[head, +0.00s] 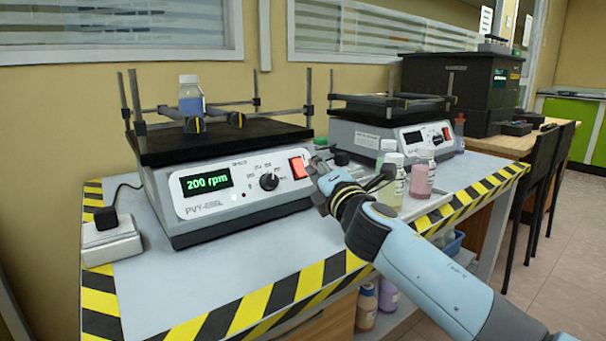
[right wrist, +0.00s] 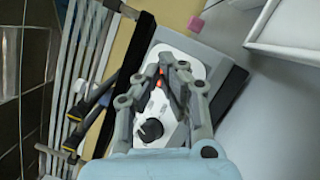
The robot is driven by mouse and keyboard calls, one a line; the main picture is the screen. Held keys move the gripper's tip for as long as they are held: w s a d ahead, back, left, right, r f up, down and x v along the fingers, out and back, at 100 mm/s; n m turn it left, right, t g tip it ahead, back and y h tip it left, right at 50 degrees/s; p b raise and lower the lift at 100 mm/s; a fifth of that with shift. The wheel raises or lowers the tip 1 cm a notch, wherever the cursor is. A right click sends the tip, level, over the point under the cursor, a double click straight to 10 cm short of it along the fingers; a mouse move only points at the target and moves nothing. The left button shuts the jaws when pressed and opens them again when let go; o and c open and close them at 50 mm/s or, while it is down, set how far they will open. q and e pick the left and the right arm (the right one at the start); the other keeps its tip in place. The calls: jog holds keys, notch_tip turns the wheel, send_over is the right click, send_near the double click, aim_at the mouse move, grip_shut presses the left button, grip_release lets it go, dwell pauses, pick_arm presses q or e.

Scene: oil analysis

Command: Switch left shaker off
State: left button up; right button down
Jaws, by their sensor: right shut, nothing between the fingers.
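The left shaker (head: 235,195) stands on the bench in the head view. Its display (head: 207,181) is lit and reads 200 rpm. Its red power switch (head: 299,167) is at the right of the front panel, beside a black knob (head: 269,181). A bottle of blue liquid (head: 191,98) stands on its black platform. My right gripper (head: 315,166) is shut and empty, just right of the switch; I cannot tell whether it touches. In the right wrist view, my fingers partly hide the orange-red switch (right wrist: 161,84). The knob (right wrist: 151,129) shows clearly. My left gripper is not in view.
A second shaker (head: 385,135) stands behind at the right. Several bottles, including a pink one (head: 422,175), stand close to my right gripper. A white power adapter (head: 112,241) lies at the left. The bench between the shaker and its striped front edge is clear.

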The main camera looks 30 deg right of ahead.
dwell(0.3)
jog(key=shift+w+f, duration=0.1)
jog(key=shift+f, duration=0.05)
jog(key=shift+w+f, duration=0.1)
jog(key=shift+w, duration=0.15)
jog(key=shift+w+f+b, duration=0.2)
jog(key=shift+w+b, duration=0.05)
jog(key=shift+b, duration=0.15)
dwell(0.5)
jog(key=shift+r, duration=0.1)
jog(key=shift+s+r+p, duration=0.35)
jog(key=shift+s+p, duration=0.05)
jog(key=shift+s, duration=0.2)
